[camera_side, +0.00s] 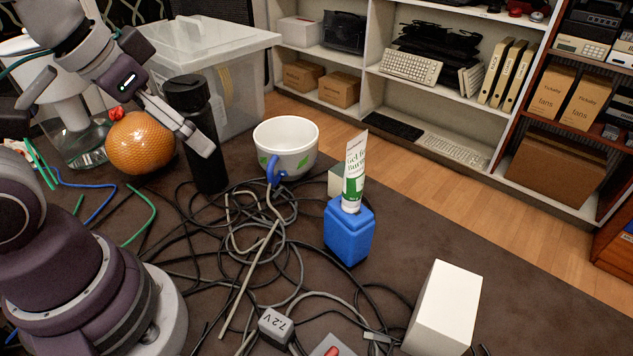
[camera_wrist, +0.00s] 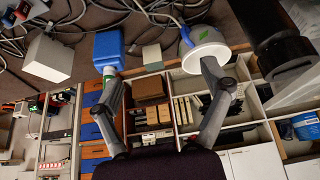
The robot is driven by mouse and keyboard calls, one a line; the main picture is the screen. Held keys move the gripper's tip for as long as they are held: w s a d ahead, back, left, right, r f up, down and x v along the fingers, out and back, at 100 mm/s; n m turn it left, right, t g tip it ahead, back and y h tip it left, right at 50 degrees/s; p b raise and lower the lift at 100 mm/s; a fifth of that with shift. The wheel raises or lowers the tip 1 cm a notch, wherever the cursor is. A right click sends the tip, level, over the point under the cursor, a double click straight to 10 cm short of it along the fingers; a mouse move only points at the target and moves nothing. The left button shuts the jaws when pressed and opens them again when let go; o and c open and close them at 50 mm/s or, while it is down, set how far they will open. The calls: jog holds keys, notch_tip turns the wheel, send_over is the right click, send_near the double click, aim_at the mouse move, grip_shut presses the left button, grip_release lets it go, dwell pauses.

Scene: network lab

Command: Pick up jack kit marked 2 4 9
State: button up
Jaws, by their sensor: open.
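No marking 2 4 9 is readable in either view, so I cannot tell which thing is the jack kit. A plain white box (camera_side: 441,308) stands at the right of the table and also shows in the wrist view (camera_wrist: 48,58). A grey block marked 7.2 V (camera_side: 276,326) lies at the front among cables. A small pale box (camera_side: 334,182) is partly hidden behind the blue container. My gripper (camera_wrist: 160,72) is open and empty, its fingers spread wide; in the side view it is at the upper left, around the orange and black bottle in the picture.
A blue container (camera_side: 348,232) holds a white-green tube (camera_side: 355,172). A white cup (camera_side: 286,145), black bottle (camera_side: 197,135) and orange (camera_side: 141,143) stand behind tangled cables (camera_side: 250,225). A clear bin (camera_side: 225,55) is at the back. The right table edge is mostly clear.

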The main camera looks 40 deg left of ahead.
jog(key=shift+w, duration=0.1)
jog(key=w+d+f+g, duration=0.15)
jog(key=w+f, duration=0.25)
jog(key=w, duration=0.6)
jog(key=w+d+f+t, duration=0.1)
jog(key=w+d+f, duration=0.3)
jog(key=w, duration=0.6)
jog(key=shift+g, duration=0.35)
jog(key=x, duration=0.7)
jog(key=s+x, duration=0.1)
jog(key=x, duration=0.3)
jog(key=shift+w+a+f, duration=0.1)
jog(key=shift+a+f, duration=0.15)
jog(key=shift+f, duration=0.05)
jog(key=c, duration=1.3)
